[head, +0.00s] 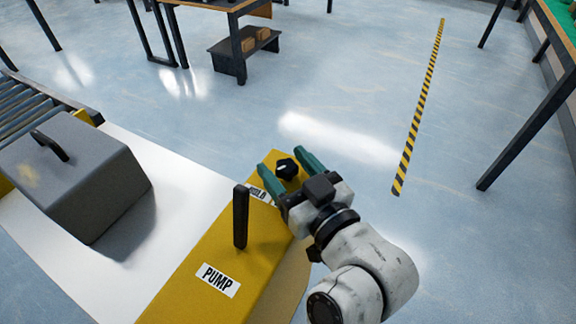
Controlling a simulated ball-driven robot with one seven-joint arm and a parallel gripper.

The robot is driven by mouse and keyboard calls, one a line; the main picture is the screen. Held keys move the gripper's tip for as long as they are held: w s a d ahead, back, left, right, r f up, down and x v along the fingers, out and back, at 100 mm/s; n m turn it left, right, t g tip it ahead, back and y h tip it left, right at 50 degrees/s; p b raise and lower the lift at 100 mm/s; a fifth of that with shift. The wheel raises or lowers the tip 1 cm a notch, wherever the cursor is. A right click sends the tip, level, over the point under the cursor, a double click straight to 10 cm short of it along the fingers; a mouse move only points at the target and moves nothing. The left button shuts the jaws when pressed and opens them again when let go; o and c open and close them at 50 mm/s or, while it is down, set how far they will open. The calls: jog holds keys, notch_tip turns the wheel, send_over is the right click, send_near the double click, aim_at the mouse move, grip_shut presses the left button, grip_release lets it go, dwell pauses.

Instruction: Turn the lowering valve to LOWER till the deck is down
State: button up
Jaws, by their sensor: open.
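The lowering valve is a small black knob (287,168) at the far end of the yellow pump housing (205,248). A white label (261,194) beside it is partly covered by my gripper, and its last letters look like "OLD". My gripper (288,160) has two green fingers, spread apart, with the knob appearing between or just under their tips. I cannot tell whether they touch it. The deck (170,180) is a pale flat surface left of the housing; its height is hard to judge.
A black upright pump lever (240,217) stands on the housing near the PUMP label (218,280), left of my gripper. A grey case with a handle (75,175) sits on the deck beside a roller conveyor (30,108). Open floor lies beyond, with a striped line (420,105).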

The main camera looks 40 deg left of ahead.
jog(key=shift+c, duration=0.5)
jog(key=c, duration=0.9)
